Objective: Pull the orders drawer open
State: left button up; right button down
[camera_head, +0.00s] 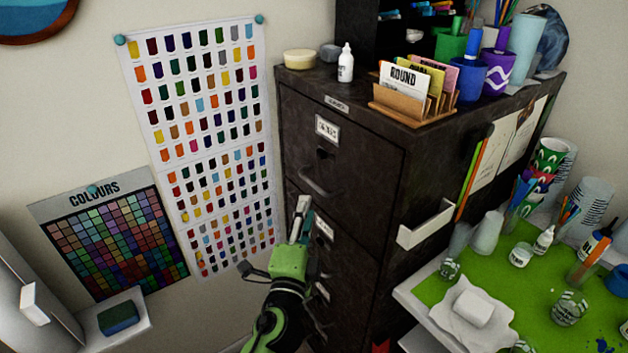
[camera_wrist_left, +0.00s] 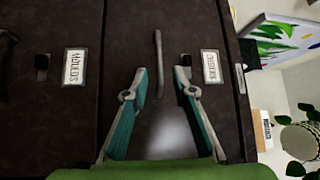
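The dark filing cabinet stands at the centre of the head view. Its top drawer (camera_head: 345,160) is shut, with a label plate (camera_head: 327,128) and a bar handle (camera_head: 318,186). In the left wrist view, turned sideways, that drawer's label (camera_wrist_left: 210,66) looks like "ORDERS", though it is small. The handle (camera_wrist_left: 159,62) lies in the gap between my left fingertips, touching neither; its depth from them is unclear. My left gripper (camera_head: 301,215) is open and empty in front of the cabinet; it also shows in the wrist view (camera_wrist_left: 161,78). My right gripper is out of view.
A drawer labelled "MOULDS" (camera_wrist_left: 74,66) is beside it in the wrist view. A card holder (camera_head: 412,108) and a white bottle (camera_head: 345,62) stand on the cabinet. A white side tray (camera_head: 425,224) and a green-matted worktable (camera_head: 530,290) are at the right.

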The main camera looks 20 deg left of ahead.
aim_at(312, 183)
pick_arm(q)
jog(key=w, duration=0.3)
jog(key=w+p, duration=0.1)
jog(key=w, duration=0.2)
jog(key=w+a+r, duration=0.1)
jog(key=w, duration=0.2)
jog(key=shift+w+a, duration=0.1)
grip_shut()
